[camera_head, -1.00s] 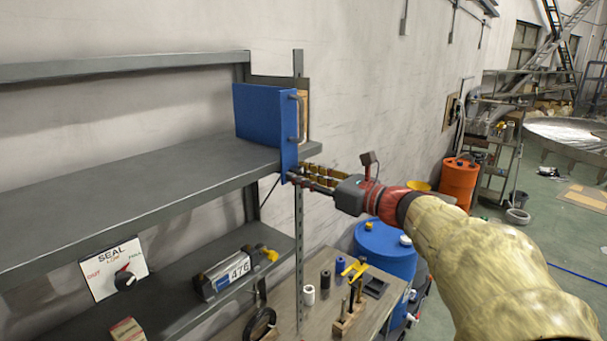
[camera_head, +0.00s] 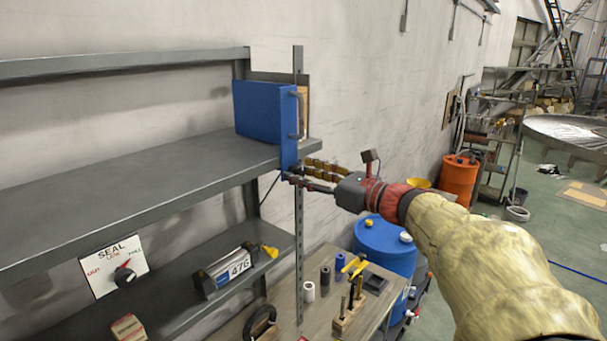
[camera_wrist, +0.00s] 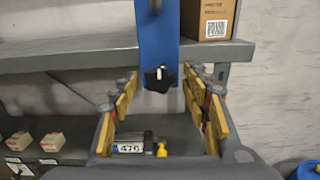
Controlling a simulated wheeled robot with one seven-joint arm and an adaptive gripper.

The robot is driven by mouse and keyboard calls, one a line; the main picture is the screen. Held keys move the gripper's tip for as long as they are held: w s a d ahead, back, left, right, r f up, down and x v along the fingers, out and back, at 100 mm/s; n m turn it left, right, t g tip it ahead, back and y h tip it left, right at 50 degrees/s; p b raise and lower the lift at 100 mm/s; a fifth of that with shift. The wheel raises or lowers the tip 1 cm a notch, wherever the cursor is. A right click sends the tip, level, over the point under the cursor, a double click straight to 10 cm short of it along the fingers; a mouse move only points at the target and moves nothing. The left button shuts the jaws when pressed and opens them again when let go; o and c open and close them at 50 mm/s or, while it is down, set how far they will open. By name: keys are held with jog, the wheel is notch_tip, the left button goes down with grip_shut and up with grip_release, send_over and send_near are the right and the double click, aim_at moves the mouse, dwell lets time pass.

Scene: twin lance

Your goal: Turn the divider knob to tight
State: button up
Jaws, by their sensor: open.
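The blue divider (camera_head: 265,112) stands upright at the right end of the upper shelf, with a flange hanging over the shelf's front edge. It also shows in the wrist view (camera_wrist: 158,40). Its black lobed knob (camera_wrist: 160,77) sits low on the flange, with a white mark pointing about straight up. In the head view the knob is small and partly hidden by the fingers. My gripper (camera_wrist: 161,84) is open, its yellow-padded fingers to the left and right of the knob. In the head view my gripper (camera_head: 301,173) is right in front of the flange. Contact cannot be told.
A cardboard box (camera_wrist: 208,18) stands beside the divider. The lower shelf holds a seal dial panel (camera_head: 113,266), a unit marked 476 (camera_head: 226,272) and small boxes (camera_wrist: 20,141). A workbench (camera_head: 318,315) with tools and a blue barrel (camera_head: 385,252) stand below.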

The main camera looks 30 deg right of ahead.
jog(key=v, duration=1.1)
jog(key=shift+s, duration=0.4)
jog(key=shift+d, duration=0.1)
jog(key=s+a+f+n+g+b, duration=0.35)
jog(key=a+f+n, duration=0.35)
jog(key=a+f, duration=0.35)
jog(key=s+a+f+n+g+b, duration=0.2)
jog(key=a+f+n+g+b, duration=0.3)
jog(key=a+f, duration=0.6)
jog(key=s+f+n+g+h+b, duration=0.1)
jog(key=s+f+n+h+b, duration=0.2)
jog(key=f+n, duration=0.6)
jog(key=s+f+n+g+h+b, duration=0.2)
jog(key=s+f+n+b, duration=0.3)
jog(key=f+n, duration=0.5)
jog(key=shift+s+d+f+n+h, duration=0.25)
jog(key=shift+s+n+h, duration=0.3)
jog(key=shift+s, duration=0.75)
